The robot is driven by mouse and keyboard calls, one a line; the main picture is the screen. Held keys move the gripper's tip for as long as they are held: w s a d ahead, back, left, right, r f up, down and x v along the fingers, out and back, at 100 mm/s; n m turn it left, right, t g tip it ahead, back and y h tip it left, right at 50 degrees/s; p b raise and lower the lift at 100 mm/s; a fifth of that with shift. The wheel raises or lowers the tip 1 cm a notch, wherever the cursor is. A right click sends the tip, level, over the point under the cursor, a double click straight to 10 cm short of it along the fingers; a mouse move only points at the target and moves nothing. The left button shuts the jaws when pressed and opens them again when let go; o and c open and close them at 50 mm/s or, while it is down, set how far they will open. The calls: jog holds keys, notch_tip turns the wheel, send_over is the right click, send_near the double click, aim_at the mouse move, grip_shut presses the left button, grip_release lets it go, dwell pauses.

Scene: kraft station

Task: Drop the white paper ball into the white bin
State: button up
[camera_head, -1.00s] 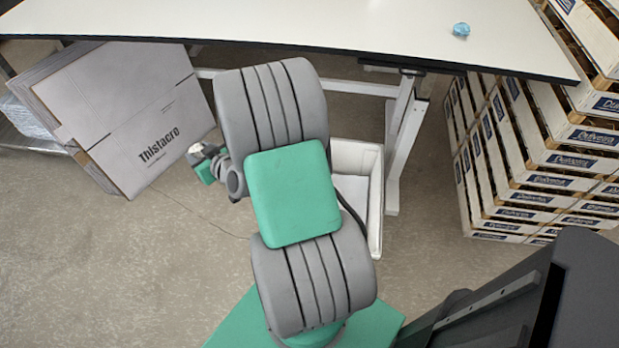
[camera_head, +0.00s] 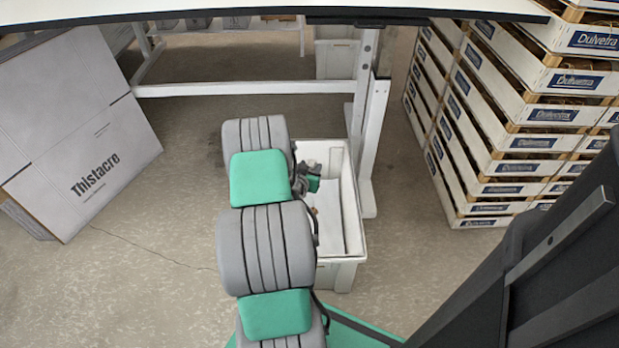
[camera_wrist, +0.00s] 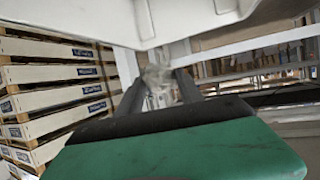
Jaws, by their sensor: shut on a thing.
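The white bin (camera_head: 354,215) stands on the floor beside a table leg, partly covered by my arm in the head view. My gripper (camera_wrist: 160,88) is shut on a pale crumpled paper ball (camera_wrist: 158,76), seen between the two dark fingers in the wrist view. In the head view my wrist and gripper (camera_head: 312,178) overlap the bin's opening, near its left side. The ball is hard to make out there, and its height above the bin cannot be told. The bin's left wall is mostly hidden behind my arm.
White table legs (camera_head: 369,130) stand close to the bin under the table (camera_head: 150,8). Stacked slatted crates (camera_head: 500,130) stand at the right. A large "Thistacre" box (camera_head: 80,130) stands at the left. Open floor (camera_head: 140,260) lies between box and arm.

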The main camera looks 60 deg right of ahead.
notch_tip(320, 180, down, 6)
jog(key=b, duration=0.3)
jog(key=shift+b, duration=0.35)
jog(key=shift+r, duration=0.1)
